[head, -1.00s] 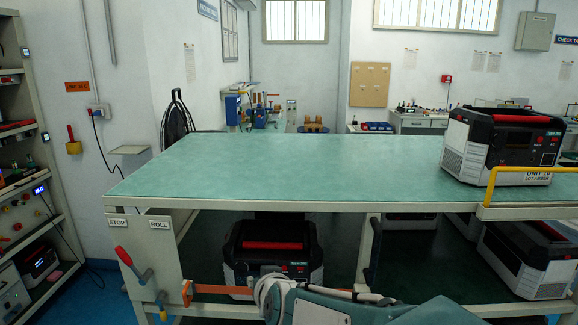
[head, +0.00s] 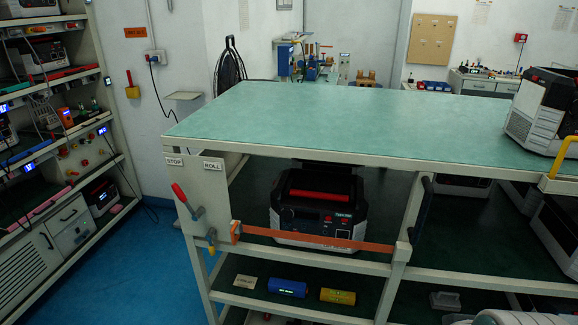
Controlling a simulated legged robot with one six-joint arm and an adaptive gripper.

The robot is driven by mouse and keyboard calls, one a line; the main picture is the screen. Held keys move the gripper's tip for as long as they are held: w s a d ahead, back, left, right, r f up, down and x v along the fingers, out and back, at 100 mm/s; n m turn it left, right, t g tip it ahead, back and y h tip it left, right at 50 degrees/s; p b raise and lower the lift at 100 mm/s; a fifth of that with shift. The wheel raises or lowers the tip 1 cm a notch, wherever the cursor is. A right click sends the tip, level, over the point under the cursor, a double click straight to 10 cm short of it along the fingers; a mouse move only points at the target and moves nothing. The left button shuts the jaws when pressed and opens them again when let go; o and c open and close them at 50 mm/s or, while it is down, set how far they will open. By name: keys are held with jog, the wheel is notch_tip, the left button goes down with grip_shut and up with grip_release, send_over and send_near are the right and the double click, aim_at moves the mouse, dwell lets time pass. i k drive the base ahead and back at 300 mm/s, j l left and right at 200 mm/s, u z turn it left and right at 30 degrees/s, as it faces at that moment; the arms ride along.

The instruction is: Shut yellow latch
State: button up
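A small yellow handle (head: 211,238) is on the left end of the green-topped rack, low on the white panel, below a red-handled lever (head: 180,193). The red lever tilts up to the left; the yellow handle hangs roughly upright. Labels STOP (head: 174,162) and ROLL (head: 213,166) are above them. A yellow bar (head: 562,157) also stands at the tabletop's right edge, cut off by the frame. I cannot tell which yellow part is the latch or whether it is shut. My gripper is not in view; only a pale part of my arm shows at the bottom right.
An orange bar (head: 320,240) crosses the rack's shelf front, before a black-and-white unit (head: 318,205). A blue pack (head: 286,287) and a yellow pack (head: 338,296) lie on the lower shelf. Blue floor (head: 150,270) is open between this rack and the left shelving.

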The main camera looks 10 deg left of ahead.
aim_at(211, 234)
jog(key=u, duration=1.35)
jog(key=i+l+u, duration=0.4)
jog(key=i+l, duration=0.25)
